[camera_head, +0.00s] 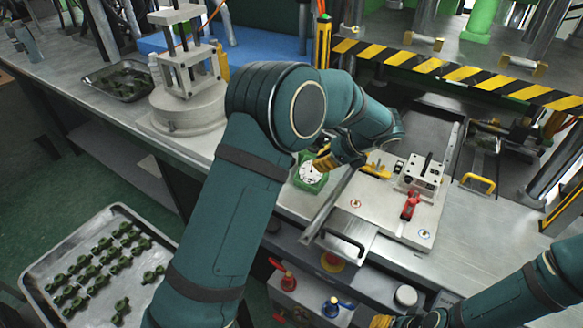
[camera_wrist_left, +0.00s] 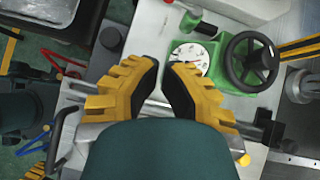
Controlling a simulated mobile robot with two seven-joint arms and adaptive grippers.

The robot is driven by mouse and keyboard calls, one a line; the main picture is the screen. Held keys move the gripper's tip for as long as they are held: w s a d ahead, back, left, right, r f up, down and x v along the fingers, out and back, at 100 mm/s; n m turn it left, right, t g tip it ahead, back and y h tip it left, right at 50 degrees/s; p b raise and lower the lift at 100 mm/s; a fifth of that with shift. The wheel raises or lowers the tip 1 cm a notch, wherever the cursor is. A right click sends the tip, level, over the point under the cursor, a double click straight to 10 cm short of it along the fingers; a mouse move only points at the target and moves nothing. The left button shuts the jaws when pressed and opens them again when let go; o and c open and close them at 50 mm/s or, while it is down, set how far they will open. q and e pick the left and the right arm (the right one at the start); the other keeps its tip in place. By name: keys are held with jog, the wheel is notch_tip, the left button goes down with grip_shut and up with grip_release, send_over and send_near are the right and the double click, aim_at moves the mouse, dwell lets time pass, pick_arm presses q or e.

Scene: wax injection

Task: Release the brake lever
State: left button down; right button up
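A long grey metal bar (camera_head: 330,205) slopes along the left side of the machine plate, beside my left gripper. I cannot tell whether it is the brake lever. A red lever-like part (camera_head: 410,206) stands on the plate to the right. My left gripper (camera_head: 325,163) is just above the green-framed dial, partly hidden by its own arm. In the left wrist view its yellow fingers with black pads (camera_wrist_left: 165,78) are spread apart, with nothing gripped between them. A grey bar passes behind them there. My right gripper (camera_head: 380,321) barely shows at the bottom edge.
A white dial (camera_wrist_left: 190,57) in a green housing with a black handwheel (camera_wrist_left: 250,60) lies beyond the left fingers. A black-yellow striped barrier (camera_head: 440,66) crosses the back. A tray of green parts (camera_head: 95,225) is at lower left. Red and blue handles sit below the bench.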

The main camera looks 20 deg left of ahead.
pick_arm(q)
jog(key=b+x, duration=0.1)
jog(key=x, duration=0.8)
jog(key=shift+s+a+f+b, duration=0.15)
jog(key=shift+f+b, duration=0.05)
jog(key=shift+b, duration=0.2)
jog(key=a, duration=0.3)
jog(key=shift+a+f, duration=0.15)
jog(key=shift+f, duration=0.2)
jog(key=shift+a+b, duration=0.3)
jog(key=shift+a, duration=0.3)
